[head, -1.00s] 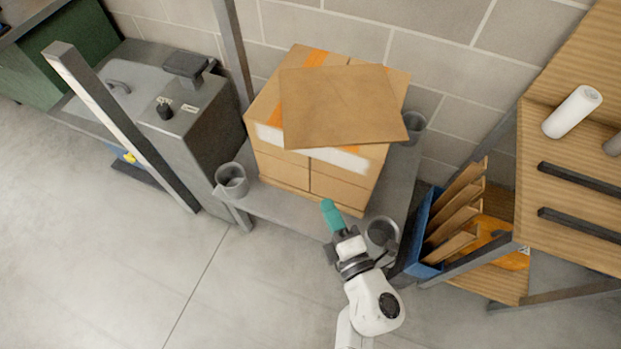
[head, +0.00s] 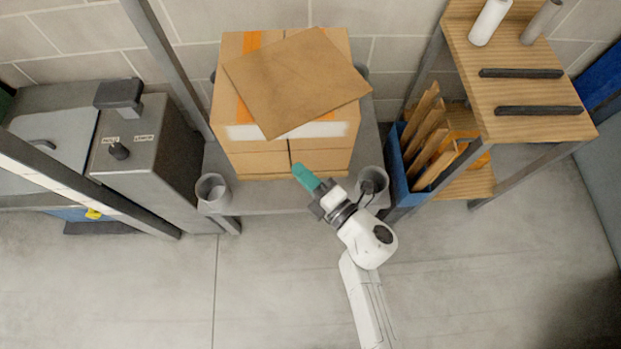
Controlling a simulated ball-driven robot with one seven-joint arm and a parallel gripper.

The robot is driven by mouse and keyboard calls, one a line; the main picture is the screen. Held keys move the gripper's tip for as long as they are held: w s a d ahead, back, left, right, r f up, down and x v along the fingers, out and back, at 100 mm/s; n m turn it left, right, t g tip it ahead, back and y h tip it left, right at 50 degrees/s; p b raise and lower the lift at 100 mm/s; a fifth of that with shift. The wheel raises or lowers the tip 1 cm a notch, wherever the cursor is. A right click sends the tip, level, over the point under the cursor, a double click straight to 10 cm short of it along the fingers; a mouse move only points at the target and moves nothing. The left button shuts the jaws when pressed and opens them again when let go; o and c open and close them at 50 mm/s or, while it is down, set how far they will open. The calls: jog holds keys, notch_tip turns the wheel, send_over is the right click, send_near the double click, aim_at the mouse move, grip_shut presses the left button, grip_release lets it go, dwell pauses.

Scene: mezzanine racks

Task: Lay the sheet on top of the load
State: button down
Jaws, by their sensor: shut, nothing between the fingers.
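The sheet (head: 297,80) is a flat brown cardboard piece lying on top of the load. It is turned at an angle to the load, with one corner reaching over the white band at the front and another past the right side. The load (head: 257,161) is a block of brown cartons with orange and white bands, standing on a grey stand (head: 263,197). My gripper (head: 304,177), with teal fingertips, is shut and empty. It is in front of the load's lower front face, below the sheet and apart from it; whether it touches the cartons I cannot tell.
Grey cups stand at the stand's front left (head: 212,188) and front right (head: 372,182), the right one close beside my gripper. A grey machine (head: 148,160) is at left. A blue bin (head: 397,170) and wooden shelf (head: 510,70) are at right. The front floor is clear.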

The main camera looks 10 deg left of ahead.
aim_at(289, 131)
jog(key=w+a+b, duration=0.1)
jog(key=w+a, duration=0.3)
jog(key=w, duration=0.2)
jog(key=shift+w+a, duration=0.3)
jog(key=w, duration=0.1)
jog(key=w+b, duration=0.1)
jog(key=w, duration=0.1)
jog(key=shift+w+a+b, duration=0.2)
jog(key=shift+a+b, duration=0.1)
jog(key=shift+b, duration=0.1)
jog(key=shift+s, duration=0.1)
